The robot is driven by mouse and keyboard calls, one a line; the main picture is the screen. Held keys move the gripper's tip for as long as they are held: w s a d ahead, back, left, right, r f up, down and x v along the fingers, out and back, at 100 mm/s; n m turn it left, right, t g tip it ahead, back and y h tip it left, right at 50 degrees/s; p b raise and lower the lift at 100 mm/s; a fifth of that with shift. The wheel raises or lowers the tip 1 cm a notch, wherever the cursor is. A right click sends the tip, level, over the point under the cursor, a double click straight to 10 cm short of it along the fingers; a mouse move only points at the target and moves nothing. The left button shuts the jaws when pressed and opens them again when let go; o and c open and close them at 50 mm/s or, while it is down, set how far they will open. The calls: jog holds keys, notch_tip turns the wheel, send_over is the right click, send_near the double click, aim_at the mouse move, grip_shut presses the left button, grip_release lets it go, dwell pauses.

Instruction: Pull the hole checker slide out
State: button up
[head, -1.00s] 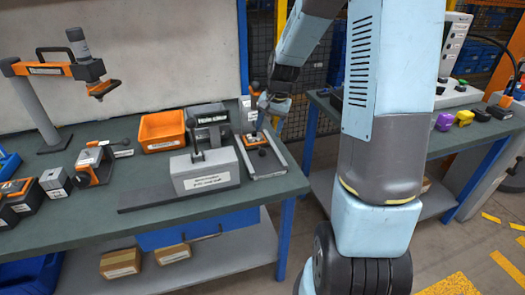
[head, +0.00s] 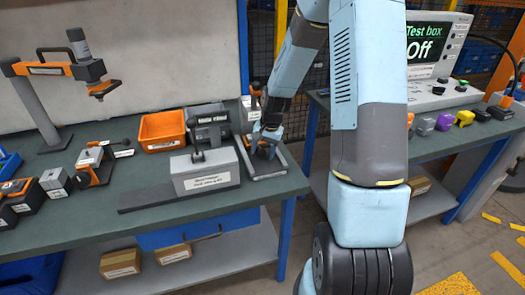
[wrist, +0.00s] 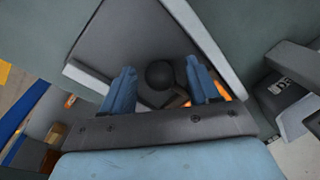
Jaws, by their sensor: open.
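The likely hole checker is a grey block with a white label (head: 205,182), with a dark upright unit (head: 208,122) behind it, on the green bench. Close on its right is a low grey fixture with raised edges (head: 272,176); I cannot tell if this is the slide. My gripper (head: 264,140) is over this fixture, pointing down. In the wrist view my two blue fingers (wrist: 160,88) are apart, with a round black knob (wrist: 160,74) showing between them. No contact with the knob is visible. An orange part (wrist: 221,93) shows partly behind one finger.
An orange bin (head: 162,131) stands behind the grey block on the left. An orange-headed stand (head: 88,72) and small fixtures fill the bench's left part. A test box (head: 436,62) reading "Off" stands on the second bench at right, beyond a gap.

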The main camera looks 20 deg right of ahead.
jog(key=shift+c, duration=0.3)
grip_shut()
dwell(0.3)
